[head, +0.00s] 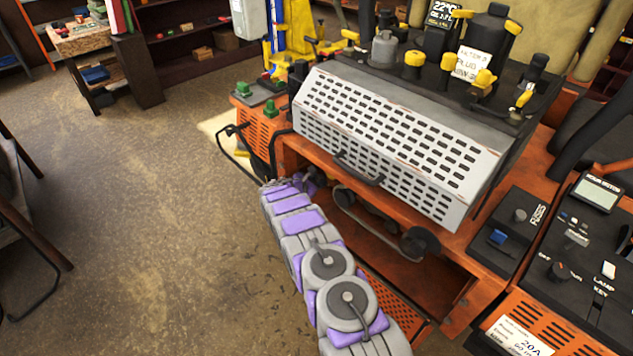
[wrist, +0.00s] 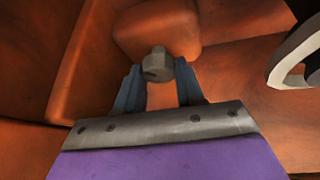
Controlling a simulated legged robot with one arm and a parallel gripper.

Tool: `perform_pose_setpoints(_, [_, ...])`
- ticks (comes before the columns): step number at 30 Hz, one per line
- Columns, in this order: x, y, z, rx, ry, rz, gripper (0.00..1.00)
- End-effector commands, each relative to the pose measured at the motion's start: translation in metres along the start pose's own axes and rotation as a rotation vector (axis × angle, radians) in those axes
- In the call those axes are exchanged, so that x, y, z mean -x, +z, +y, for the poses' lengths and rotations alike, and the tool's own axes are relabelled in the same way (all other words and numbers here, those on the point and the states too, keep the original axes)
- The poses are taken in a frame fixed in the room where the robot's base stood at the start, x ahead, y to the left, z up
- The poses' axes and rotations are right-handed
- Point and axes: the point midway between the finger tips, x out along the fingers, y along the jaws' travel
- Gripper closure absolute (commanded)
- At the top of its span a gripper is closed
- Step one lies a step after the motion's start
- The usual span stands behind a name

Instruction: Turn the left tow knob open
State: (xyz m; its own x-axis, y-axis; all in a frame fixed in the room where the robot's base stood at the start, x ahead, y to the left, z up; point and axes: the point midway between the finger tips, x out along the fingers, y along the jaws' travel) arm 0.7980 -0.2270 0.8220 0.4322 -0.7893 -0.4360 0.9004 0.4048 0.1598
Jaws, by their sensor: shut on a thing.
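The left tow knob (wrist: 157,65) is a small grey knob on an orange block, seen in the wrist view. My gripper (wrist: 158,72) has its two blue-grey fingers on either side of the knob, shut on it. In the head view my grey and purple arm reaches to the lower left of the orange machine. My gripper's fingers and the knob are too small and shaded to make out there.
A perforated grey cover (head: 395,143) with a black handle is above my arm. A dark bar with a round end (head: 419,243) is just right of my arm. A control panel (head: 575,250) is at the right. Open floor (head: 130,230) lies to the left.

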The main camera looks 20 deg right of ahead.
Motion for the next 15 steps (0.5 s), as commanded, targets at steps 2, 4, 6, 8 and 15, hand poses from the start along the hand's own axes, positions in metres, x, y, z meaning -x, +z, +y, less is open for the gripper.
perform_pose_setpoints(2, [0.0016, 0.0045, 0.0051, 0.014, 0.002, -0.005, 0.93])
perform_pose_setpoints(4, [0.0017, 0.0045, 0.0053, 0.023, -0.002, -0.003, 0.93])
perform_pose_setpoints(6, [0.0018, 0.0045, 0.0055, 0.029, -0.005, -0.003, 0.93])
perform_pose_setpoints(8, [0.0019, 0.0047, 0.0057, 0.032, -0.006, -0.003, 0.93])
perform_pose_setpoints(15, [0.0021, 0.0051, 0.0063, 0.033, -0.005, -0.004, 0.93])
